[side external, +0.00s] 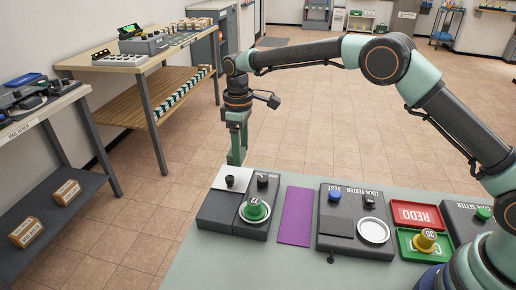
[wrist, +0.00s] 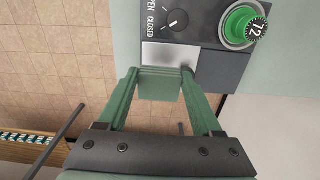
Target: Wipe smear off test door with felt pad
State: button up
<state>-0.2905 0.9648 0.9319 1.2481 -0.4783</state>
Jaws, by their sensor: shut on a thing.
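My gripper (side external: 237,155) points down at the far left edge of the table, beside the dark unit (side external: 215,208) with a pale plate. In the wrist view its green fingers (wrist: 160,76) are shut on a flat grey-green piece, apparently the felt pad (wrist: 160,88). The pad lies just below a silver plate (wrist: 168,54) on that unit; I cannot tell whether they touch. The lock tester (side external: 355,243) stands further right with a dark flat plate (side external: 337,226). I cannot tell which plate is the test door, and no smear shows clearly.
A green lock cylinder (side external: 254,208) sits on the left unit's round dish, near an OPEN/CLOSED knob (wrist: 178,20). A purple mat (side external: 296,216), a red REDO tray (side external: 418,215) and a green tray with a yellow cylinder (side external: 426,240) lie to the right. Open floor lies beyond the table.

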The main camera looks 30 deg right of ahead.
jog(key=shift+r, duration=0.5)
jog(key=shift+r, duration=1.45)
